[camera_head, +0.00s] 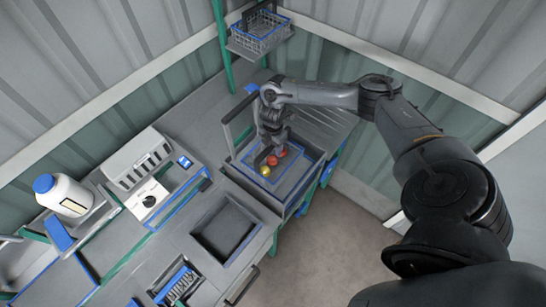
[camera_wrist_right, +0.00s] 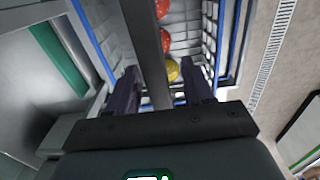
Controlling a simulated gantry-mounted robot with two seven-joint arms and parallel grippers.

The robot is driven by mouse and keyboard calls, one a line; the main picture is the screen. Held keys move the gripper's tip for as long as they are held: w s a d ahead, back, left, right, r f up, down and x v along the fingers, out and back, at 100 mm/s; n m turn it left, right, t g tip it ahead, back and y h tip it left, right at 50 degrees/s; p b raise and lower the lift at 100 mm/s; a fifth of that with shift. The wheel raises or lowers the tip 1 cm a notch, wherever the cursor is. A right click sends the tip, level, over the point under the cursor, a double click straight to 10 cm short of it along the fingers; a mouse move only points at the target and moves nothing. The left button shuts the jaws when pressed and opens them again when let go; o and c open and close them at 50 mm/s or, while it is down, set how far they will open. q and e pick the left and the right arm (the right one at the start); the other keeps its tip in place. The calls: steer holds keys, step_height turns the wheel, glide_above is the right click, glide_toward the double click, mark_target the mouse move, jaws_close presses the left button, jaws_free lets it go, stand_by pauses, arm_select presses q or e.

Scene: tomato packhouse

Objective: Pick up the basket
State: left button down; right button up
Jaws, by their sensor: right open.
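The basket (camera_head: 243,160) stands in a grey recess on the bench in the head view, partly hidden by my right gripper. Red and yellow tomatoes lie in it. In the right wrist view the basket (camera_wrist_right: 206,45) shows light slatted walls and blue rim strips. Its dark handle bar (camera_wrist_right: 146,35) runs down the picture between the two fingers. My right gripper (camera_head: 267,148) points down over the basket. Its fingers are open, one on each side of the bar, in the right wrist view (camera_wrist_right: 162,80). I cannot tell whether either finger touches the bar. My left gripper is not in view.
Another wire basket (camera_head: 262,38) sits on a raised shelf at the back. A square dark bin (camera_head: 225,232) is set into the bench in front. A white bottle (camera_head: 66,196) and a grey slotted box (camera_head: 140,160) stand at left. Open floor (camera_head: 335,250) lies at right.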

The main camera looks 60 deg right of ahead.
steer(key=shift+f, duration=0.95)
jaws_close()
